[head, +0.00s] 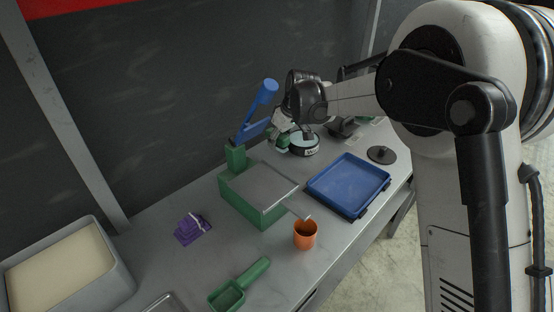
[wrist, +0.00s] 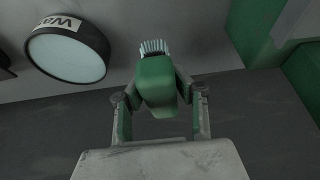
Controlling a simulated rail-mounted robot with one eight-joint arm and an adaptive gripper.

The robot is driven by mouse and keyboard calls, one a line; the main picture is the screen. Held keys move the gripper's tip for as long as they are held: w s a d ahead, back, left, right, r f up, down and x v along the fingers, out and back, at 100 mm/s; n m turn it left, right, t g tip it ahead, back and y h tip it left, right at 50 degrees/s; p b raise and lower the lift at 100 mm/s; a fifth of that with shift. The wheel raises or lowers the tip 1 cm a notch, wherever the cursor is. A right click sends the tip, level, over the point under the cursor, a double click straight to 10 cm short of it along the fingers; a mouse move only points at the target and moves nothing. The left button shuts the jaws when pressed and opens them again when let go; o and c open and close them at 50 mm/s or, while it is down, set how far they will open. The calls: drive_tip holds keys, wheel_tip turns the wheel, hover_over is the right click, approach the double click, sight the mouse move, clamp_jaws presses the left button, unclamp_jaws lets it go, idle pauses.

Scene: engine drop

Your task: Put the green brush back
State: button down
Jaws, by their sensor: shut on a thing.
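The green brush (wrist: 157,85) is held between the two fingers of my gripper (wrist: 160,98) in the wrist view. Its pale bristles (wrist: 155,47) point toward the top of that picture. In the head view my gripper (head: 282,128) is above the back of the bench, left of a round tin with a pale teal top (head: 304,141). A bit of green shows at my gripper there, but the brush is mostly hidden. The tin also shows at the upper left of the wrist view (wrist: 66,60), apart from the brush.
A green box with a grey top (head: 250,205) and an upright blue-handled thing (head: 262,98) stand left of my gripper. A blue tray (head: 348,184), orange cup (head: 305,236), green scoop (head: 230,296), purple object (head: 190,229) and grey bin (head: 118,283) are nearer. A dark disc (head: 382,155) lies right.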

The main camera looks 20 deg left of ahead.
sight(275, 163)
drive_tip(key=shift+f, duration=3.45)
drive_tip(key=shift+f+b, duration=0.4)
drive_tip(key=shift+f, duration=0.1)
drive_tip(key=c, duration=1.4)
unclamp_jaws()
drive_tip(key=shift+c, duration=0.2)
